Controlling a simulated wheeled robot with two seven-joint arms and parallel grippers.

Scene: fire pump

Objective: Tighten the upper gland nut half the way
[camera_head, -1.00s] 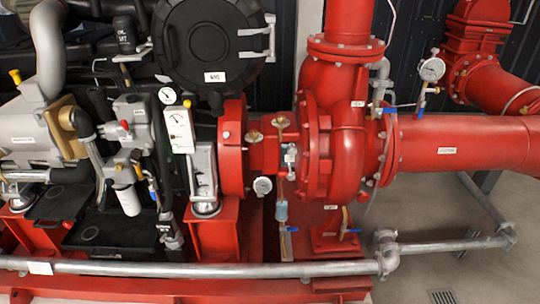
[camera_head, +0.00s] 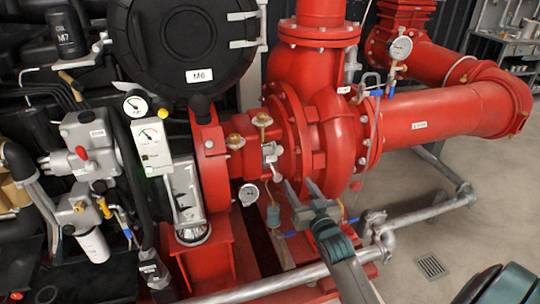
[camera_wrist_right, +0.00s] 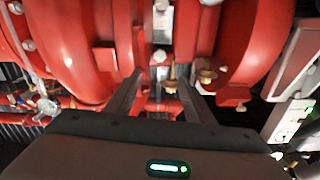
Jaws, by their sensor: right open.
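Two brass gland nuts sit on the red shaft housing between the pump casing and the drive end. One brass nut (camera_head: 262,119) is higher in the head view, beside the casing; the other (camera_head: 235,141) is lower and to the left. In the right wrist view one brass piece (camera_wrist_right: 206,74) is right of the fingers, and another (camera_wrist_right: 171,84) shows between them. My right gripper (camera_head: 300,184) is open and empty, in front of the lower casing, below and right of both nuts. Its fingers also show in the wrist view (camera_wrist_right: 160,80). My left gripper is not in view.
The red pump casing (camera_head: 335,140) stands right behind my right gripper. A round gauge (camera_head: 248,194) and a blue-grey cup (camera_head: 273,216) are left of it. A grey pipe (camera_head: 270,288) crosses low in front. Open floor (camera_head: 465,215) lies to the right.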

